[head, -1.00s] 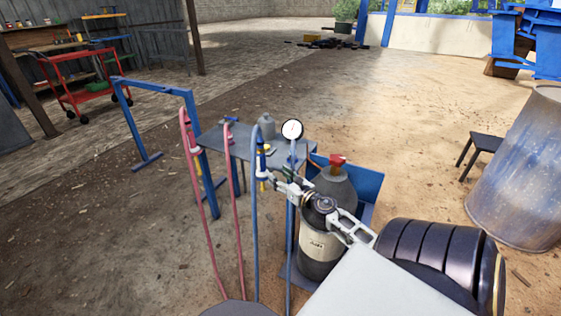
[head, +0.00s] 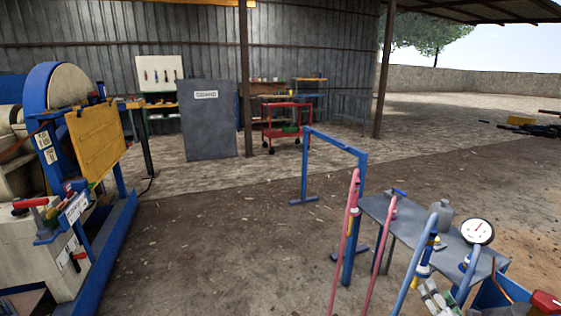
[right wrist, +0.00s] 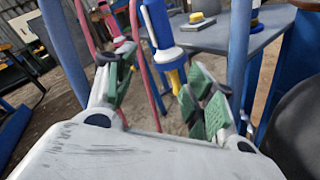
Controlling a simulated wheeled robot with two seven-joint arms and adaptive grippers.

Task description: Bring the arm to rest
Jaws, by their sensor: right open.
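My right gripper (head: 436,298) shows only in part at the bottom right of the head view, beside the blue hose. In the right wrist view its two green-padded fingers (right wrist: 160,88) stand wide apart with nothing held between them. A blue torch-like fitting with a yellow tip (right wrist: 163,35) hangs just beyond the fingers; I see no contact with it. The fitting's blue hose (head: 415,265) also shows in the head view. My left gripper is not in view.
A grey table (head: 398,222) with a grey bottle (head: 441,214) and a round gauge (head: 478,231) stands close by. Pink hoses (head: 345,240) and a blue frame (head: 333,143) are left of it. The middle floor is clear.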

